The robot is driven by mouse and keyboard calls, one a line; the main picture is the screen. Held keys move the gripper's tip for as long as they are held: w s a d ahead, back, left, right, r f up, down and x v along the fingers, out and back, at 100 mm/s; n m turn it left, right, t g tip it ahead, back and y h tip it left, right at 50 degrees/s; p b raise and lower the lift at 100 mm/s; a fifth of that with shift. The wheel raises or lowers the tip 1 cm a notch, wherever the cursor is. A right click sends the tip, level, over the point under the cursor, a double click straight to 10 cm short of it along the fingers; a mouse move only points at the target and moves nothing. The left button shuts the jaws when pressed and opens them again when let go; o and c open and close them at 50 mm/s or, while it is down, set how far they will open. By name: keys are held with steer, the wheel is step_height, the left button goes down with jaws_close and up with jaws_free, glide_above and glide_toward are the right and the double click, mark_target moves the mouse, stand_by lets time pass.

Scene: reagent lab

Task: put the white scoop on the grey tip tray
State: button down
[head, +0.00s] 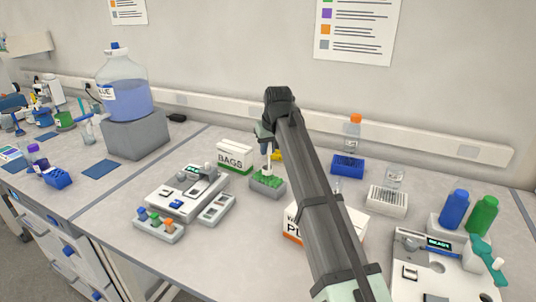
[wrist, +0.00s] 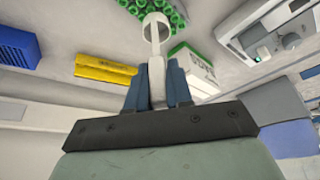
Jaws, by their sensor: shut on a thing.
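My gripper (head: 266,143) is shut on the white scoop (wrist: 156,62). In the wrist view, its handle is between the blue fingers (wrist: 156,88) and its round bowl points away from them. In the head view, the scoop (head: 269,157) hangs down above a grey rack with green tops (head: 268,183). The green tops (wrist: 178,14) also show beyond the bowl in the wrist view. I cannot tell whether the scoop touches them. A small, low grey tray (head: 217,209) lies beside the balance. I cannot tell for sure which grey holder is the tip tray.
A BAGS box (head: 234,157) stands left of the rack, and a yellow block (wrist: 105,69) behind it. A blue rack (head: 347,166) and a pale perforated box (head: 386,202) are to the right. A balance (head: 187,190) is to the left. My arm partly hides a white carton (head: 352,225).

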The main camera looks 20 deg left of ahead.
steer(key=shift+f, duration=1.15)
steer(key=shift+f, duration=0.2)
steer(key=c, duration=1)
jaws_free()
steer(key=shift+r, duration=0.15)
steer(key=v, duration=1.2)
steer(key=shift+a, duration=0.1)
